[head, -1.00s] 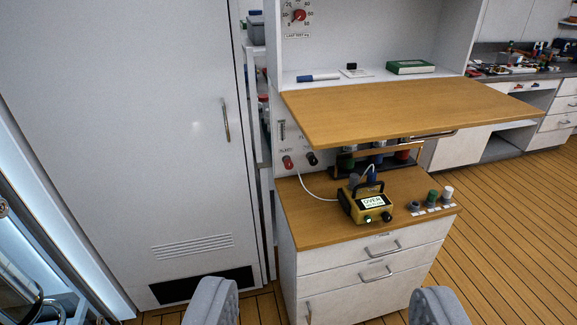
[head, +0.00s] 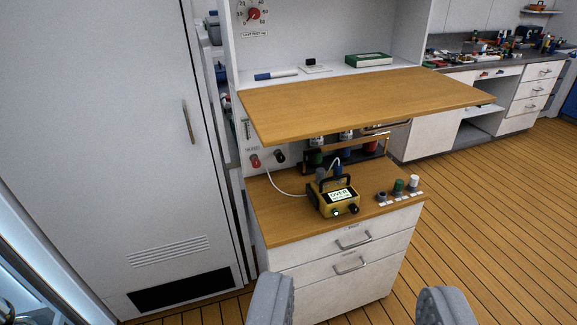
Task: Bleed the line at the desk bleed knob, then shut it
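The desk bleed knob looks to be the red knob (head: 254,161) on the white panel at the desk's left; the small lettering above it is hard to read. A black knob (head: 280,156) sits just right of it. A yellow meter (head: 338,204) with a lit screen, seemingly reading "OVER", stands on the lower wooden top. A thin white hose runs from the panel side to the meter. My gripper (head: 356,300) is open and empty at the bottom edge, its two grey fingers well short of the desk and apart from the knobs.
A wooden flap (head: 370,100) juts out above the lower top, overhanging the bottles there. Several small knobs (head: 399,185) stand at the top's right. A red dial knob (head: 254,14) is higher up. A white door (head: 90,130) is at left; wooden floor (head: 480,210) lies clear at right.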

